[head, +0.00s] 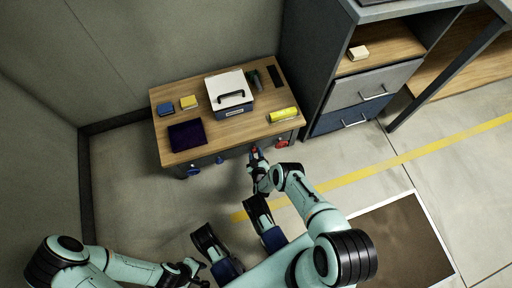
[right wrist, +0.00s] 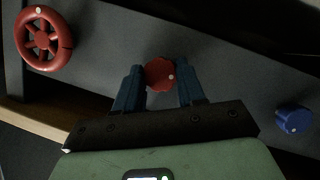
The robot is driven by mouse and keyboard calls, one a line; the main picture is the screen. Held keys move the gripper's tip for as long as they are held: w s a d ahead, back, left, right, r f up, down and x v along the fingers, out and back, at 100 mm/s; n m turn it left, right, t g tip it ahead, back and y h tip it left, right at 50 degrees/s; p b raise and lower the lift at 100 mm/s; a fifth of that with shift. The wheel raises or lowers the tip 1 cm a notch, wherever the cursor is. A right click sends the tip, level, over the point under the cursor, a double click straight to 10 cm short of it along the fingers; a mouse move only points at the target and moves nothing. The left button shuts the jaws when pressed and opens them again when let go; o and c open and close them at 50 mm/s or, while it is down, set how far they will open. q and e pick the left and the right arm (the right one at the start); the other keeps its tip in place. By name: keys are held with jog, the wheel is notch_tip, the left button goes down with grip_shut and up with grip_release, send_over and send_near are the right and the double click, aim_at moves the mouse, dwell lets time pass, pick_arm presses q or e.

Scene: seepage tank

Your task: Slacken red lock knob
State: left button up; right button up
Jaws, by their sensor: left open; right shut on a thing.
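The red lock knob (right wrist: 160,75) is a small faceted red knob with a white dot, on a dark grey panel in the right wrist view. My right gripper (right wrist: 161,88) has its two blue fingers on either side of it and is shut on it. In the head view my right gripper (head: 256,157) is at the front of the wooden table, largely covering the knob. My left gripper (head: 197,274) is open and empty, low in the picture, well away from the table.
A red handwheel (right wrist: 44,38) and a blue knob (right wrist: 294,120) sit on the same panel, either side of the red knob. The table (head: 182,107) bears a white box (head: 229,88), a yellow cylinder (head: 283,115) and a dark cloth-like square (head: 187,135). A drawer cabinet (head: 360,98) stands right.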

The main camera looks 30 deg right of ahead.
jog(key=shift+a+n+h, duration=0.1)
jog(key=shift+n+h, duration=0.7)
jog(key=shift+n, duration=0.3)
jog(key=o, duration=1.1)
jog(key=shift+c, duration=0.2)
